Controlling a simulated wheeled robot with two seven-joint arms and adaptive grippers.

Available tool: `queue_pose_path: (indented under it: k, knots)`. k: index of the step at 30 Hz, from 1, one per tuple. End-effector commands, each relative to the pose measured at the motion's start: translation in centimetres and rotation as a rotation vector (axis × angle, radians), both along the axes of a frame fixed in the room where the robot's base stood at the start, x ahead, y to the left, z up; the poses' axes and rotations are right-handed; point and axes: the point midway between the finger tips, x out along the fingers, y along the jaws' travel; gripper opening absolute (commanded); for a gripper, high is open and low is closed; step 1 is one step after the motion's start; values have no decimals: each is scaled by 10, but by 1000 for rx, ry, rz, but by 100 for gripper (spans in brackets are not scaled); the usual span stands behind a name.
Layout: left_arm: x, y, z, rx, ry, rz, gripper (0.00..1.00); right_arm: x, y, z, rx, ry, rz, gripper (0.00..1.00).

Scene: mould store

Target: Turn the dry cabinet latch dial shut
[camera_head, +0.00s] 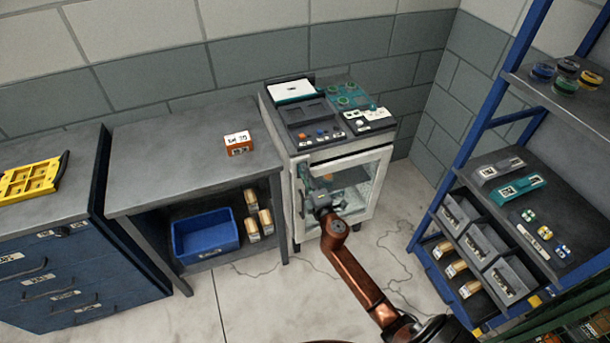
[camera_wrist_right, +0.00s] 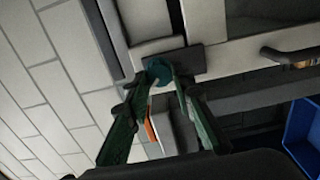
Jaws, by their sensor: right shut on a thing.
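The dry cabinet (camera_head: 376,185) is a pale unit with a glass-fronted door, standing against the back wall in the head view. Its door looks closed. My right gripper (camera_head: 322,202) is at the left side of the door front. In the right wrist view, the teal latch dial (camera_wrist_right: 158,69) sits on a dark plate at the cabinet's pale frame. The fingertips of my right gripper (camera_wrist_right: 160,82) are closed around the dial from both sides. In the head view the gripper hides the dial, and its turn angle is not readable. My left gripper is not in view.
A grey bench (camera_head: 180,150) with an orange-brown box (camera_head: 238,142) stands left of the cabinet; a blue bin (camera_head: 205,238) is on its lower shelf. A blue-framed rack (camera_head: 465,145) stands at the right. Floor in front of the cabinet is clear.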

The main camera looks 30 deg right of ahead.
Motion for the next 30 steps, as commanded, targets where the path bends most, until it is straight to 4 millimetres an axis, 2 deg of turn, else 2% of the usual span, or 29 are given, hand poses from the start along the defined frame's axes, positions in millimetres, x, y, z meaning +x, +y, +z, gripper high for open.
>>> queue_pose_path:
  k: [7,8,15,25,30]
  knots:
    - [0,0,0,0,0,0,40,0,0,0,-2,0,1,0]
    - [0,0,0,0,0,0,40,0,0,0,-2,0,1,23]
    - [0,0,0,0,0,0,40,0,0,0,-1,0,0,39]
    - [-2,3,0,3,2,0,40,-3,0,0,0,0,0,40]
    - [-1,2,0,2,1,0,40,-24,5,-2,0,2,0,40]
